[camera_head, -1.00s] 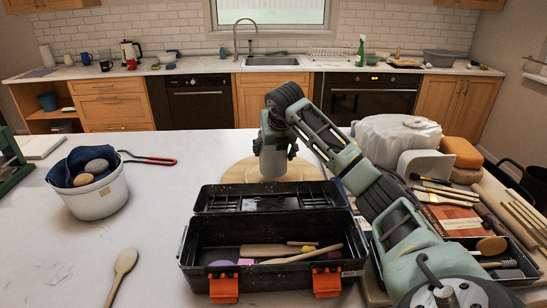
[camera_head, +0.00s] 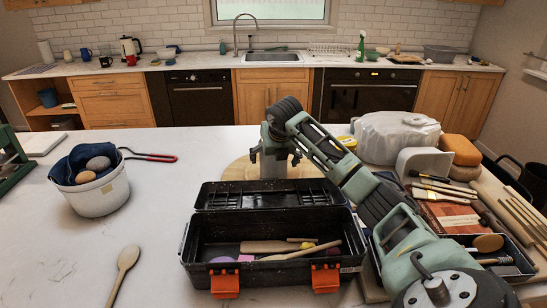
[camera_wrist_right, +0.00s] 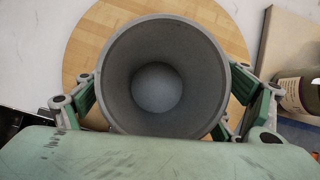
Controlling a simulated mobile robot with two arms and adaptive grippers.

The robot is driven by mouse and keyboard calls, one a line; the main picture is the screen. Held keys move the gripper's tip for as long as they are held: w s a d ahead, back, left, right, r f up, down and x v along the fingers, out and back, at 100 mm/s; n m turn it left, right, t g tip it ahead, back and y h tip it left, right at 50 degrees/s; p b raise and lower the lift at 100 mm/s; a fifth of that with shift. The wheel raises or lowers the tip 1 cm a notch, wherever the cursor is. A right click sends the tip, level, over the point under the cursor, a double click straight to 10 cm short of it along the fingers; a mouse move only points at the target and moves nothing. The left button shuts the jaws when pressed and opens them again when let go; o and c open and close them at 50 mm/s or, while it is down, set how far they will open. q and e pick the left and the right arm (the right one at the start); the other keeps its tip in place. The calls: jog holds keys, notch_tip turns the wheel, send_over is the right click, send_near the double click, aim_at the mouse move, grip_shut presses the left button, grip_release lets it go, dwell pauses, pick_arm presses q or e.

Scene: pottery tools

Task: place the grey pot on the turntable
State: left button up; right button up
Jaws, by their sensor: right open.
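The grey pot (camera_head: 273,168) stands upright on the round wooden turntable (camera_head: 237,172), behind the black toolbox. In the right wrist view I look down into the open mouth of the pot (camera_wrist_right: 158,88), with the turntable (camera_wrist_right: 88,42) beneath it. My right gripper (camera_head: 275,157) is open, with one finger on each side of the pot. In the right wrist view the fingers of the right gripper (camera_wrist_right: 165,98) flank the rim; a small gap seems to show, but contact lower down is hidden. My left gripper is out of view.
The open black toolbox (camera_head: 187,247) with tools stands in front of the turntable. A white bucket (camera_head: 95,200) and a wooden spoon (camera_head: 126,262) are at left. A white wrapped block (camera_head: 395,138) and brushes crowd the right.

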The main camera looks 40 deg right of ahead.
jog(key=b+v, duration=0.2)
jog(key=v, duration=1)
jog(key=shift+r, duration=0.1)
